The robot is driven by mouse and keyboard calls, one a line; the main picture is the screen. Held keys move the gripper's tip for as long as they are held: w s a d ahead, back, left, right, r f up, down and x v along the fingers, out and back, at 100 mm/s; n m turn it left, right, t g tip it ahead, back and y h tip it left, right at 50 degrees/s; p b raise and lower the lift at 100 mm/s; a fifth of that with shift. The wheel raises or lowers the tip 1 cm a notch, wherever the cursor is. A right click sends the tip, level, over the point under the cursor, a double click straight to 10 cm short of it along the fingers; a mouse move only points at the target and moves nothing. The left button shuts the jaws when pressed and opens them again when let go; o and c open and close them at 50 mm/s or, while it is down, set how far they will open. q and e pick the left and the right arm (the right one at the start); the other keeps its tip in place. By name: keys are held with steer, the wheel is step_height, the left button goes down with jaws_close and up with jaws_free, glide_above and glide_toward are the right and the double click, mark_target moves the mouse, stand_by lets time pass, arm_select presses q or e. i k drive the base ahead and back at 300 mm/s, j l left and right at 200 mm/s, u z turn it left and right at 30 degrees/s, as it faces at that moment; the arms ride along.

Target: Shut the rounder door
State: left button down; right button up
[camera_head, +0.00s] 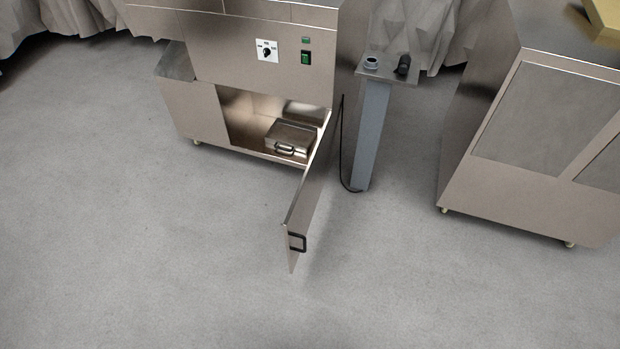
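The rounder (220,60) is a steel machine at the upper middle left, with a dial and green switches on its front. Its lower door (312,185) stands wide open, hinged on the right side of the cabinet opening and swung out toward me. A dark handle (297,242) sits near the door's free edge. Inside the open compartment is a metal box (290,138) with a handle on its front. Neither of my grippers shows in the head view.
A grey post (371,135) with a small top plate stands right of the rounder, with a black cable beside it. Another steel cabinet (530,130) stands at the right. The grey floor (150,260) in front and to the left is clear.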

mark_target(296, 223)
steer(key=i+l+u, duration=0.35)
steer(key=i+l, duration=0.45)
